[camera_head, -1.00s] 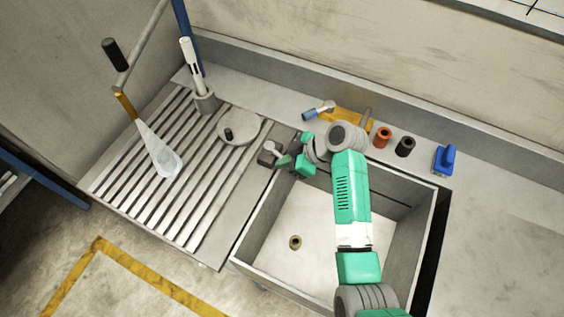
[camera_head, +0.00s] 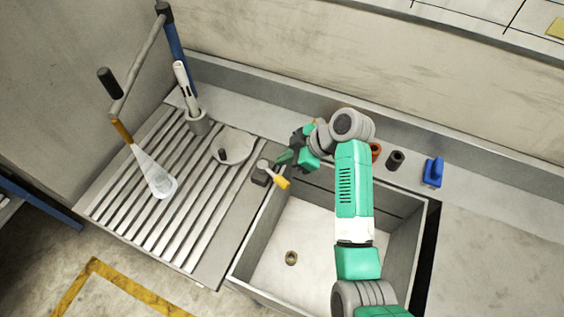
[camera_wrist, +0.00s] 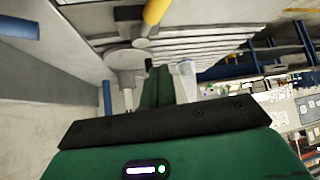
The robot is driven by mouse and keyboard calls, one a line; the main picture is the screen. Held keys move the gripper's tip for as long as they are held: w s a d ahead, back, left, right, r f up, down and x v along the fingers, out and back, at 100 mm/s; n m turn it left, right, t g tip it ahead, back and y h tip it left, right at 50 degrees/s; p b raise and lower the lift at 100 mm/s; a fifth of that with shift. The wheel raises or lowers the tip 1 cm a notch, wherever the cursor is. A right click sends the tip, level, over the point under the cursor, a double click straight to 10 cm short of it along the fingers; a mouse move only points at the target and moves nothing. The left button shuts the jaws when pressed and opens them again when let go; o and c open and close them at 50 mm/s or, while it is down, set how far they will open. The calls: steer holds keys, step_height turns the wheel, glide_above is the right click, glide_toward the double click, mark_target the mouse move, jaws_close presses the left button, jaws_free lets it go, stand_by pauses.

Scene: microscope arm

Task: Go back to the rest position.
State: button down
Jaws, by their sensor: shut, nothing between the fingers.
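My gripper (camera_head: 284,159) is at the far left edge of the sink, at the end of my green and white arm. Its green fingers are together and empty; they also show close together in the wrist view (camera_wrist: 157,86). A small fixture with a yellow handle (camera_head: 283,183) and a dark block is just in front of the fingertips, apparently apart from them. The yellow handle shows at the top of the wrist view (camera_wrist: 154,12). My wrist hides part of the back ledge.
The sink (camera_head: 295,240) lies open below my arm. On the ribbed drainboard (camera_head: 115,210) are a round plate (camera_head: 238,146), a white tool in a grey holder (camera_head: 198,122) and a clear paddle-shaped piece (camera_head: 158,180) below a jointed stand. A dark cylinder (camera_head: 395,160) and blue object (camera_head: 433,172) stand at the right.

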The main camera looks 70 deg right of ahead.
stand_by(0.5)
